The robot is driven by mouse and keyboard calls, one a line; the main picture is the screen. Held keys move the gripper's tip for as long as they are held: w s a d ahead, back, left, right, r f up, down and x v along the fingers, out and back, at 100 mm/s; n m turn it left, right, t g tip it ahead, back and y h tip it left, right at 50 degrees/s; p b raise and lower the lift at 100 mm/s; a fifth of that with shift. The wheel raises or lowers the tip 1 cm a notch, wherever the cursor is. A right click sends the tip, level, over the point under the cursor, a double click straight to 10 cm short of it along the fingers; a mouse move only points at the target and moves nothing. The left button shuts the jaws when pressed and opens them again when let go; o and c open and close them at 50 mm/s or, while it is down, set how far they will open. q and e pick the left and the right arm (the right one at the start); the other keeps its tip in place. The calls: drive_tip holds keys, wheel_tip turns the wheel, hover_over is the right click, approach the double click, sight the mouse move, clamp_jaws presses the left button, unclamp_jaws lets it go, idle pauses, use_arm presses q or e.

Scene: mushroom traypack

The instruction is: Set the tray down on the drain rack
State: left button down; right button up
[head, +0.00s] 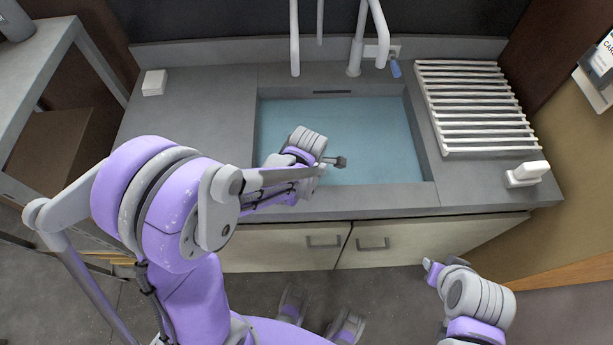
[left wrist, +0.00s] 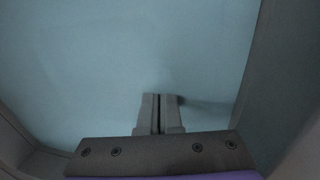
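The drain rack (head: 478,108) is a white slatted rack lying on the counter to the right of the sink, and its slats are bare. No tray shows in either view. My left gripper (head: 340,162) is over the blue-tinted sink basin (head: 385,140), left of the rack. In the left wrist view its two fingers (left wrist: 160,112) are together with only a thin dark line between them and nothing visible held. My right gripper (head: 432,268) is low in front of the cabinets, clear of the counter; its finger opening cannot be made out.
A white faucet (head: 355,60) with a blue tip stands behind the sink. A small white block (head: 154,83) sits on the left counter. Another white item (head: 527,174) is near the counter's front right corner. A grey side table (head: 35,75) stands at the far left.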

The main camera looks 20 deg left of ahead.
use_arm(q)
drive_tip(key=shift+w+p+v, duration=0.2)
drive_tip(key=shift+p+v, duration=0.5)
drive_tip(key=shift+v, duration=0.45)
drive_tip(key=shift+w+p+v, duration=0.25)
drive_tip(key=shift+p+v, duration=0.4)
drive_tip(key=shift+v, duration=0.5)
drive_tip(key=shift+a+r, duration=0.15)
